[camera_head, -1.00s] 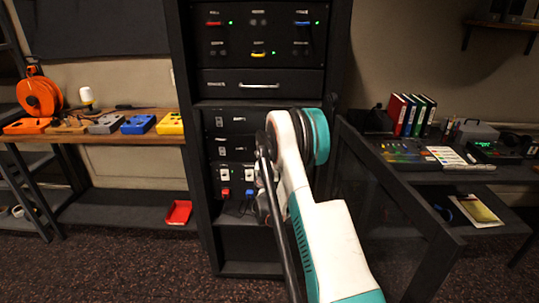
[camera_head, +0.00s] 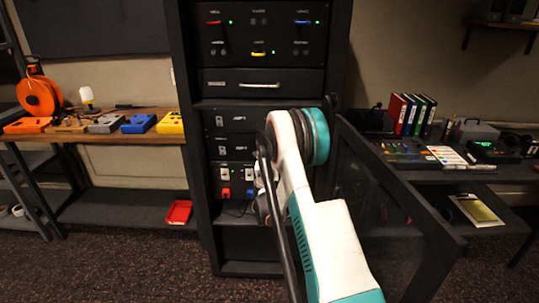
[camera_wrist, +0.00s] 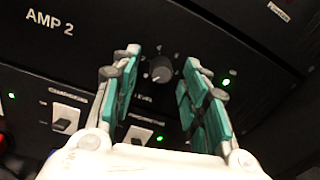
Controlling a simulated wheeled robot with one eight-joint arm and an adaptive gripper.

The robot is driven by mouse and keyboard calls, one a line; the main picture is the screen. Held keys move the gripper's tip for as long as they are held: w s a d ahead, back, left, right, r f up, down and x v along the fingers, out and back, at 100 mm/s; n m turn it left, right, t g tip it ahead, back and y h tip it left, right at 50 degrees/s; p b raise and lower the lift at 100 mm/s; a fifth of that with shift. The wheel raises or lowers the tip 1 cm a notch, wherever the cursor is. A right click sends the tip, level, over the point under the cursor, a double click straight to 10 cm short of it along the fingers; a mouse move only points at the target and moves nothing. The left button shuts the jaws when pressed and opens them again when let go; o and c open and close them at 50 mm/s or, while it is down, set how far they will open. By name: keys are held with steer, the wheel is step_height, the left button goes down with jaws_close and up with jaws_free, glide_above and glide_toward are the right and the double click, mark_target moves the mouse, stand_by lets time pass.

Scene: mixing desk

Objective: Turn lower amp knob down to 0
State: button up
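The lower amp, labelled AMP 2 (camera_wrist: 50,22), is a black panel that fills the upper part of the wrist view. In the head view its front (camera_head: 238,148) shows in the rack, partly behind my arm. Its round dark grey knob (camera_wrist: 160,69) has a light pointer mark and small marks around it. My gripper (camera_wrist: 161,62) is open, with one teal-padded finger to each side of the knob. Gaps show between the knob and both fingers. I cannot tell how far the fingertips are from the panel. The knob is hidden in the head view.
Below AMP 2, a panel carries white rocker switches (camera_wrist: 65,118) and green lights. Red (camera_head: 225,192) and blue plugs sit lower in the rack. An open rack door (camera_head: 395,200) stands right of my arm. A wooden bench (camera_head: 90,133) is at left, a desk at right.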

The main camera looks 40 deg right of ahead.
steer(key=v, duration=1.2)
stand_by(0.4)
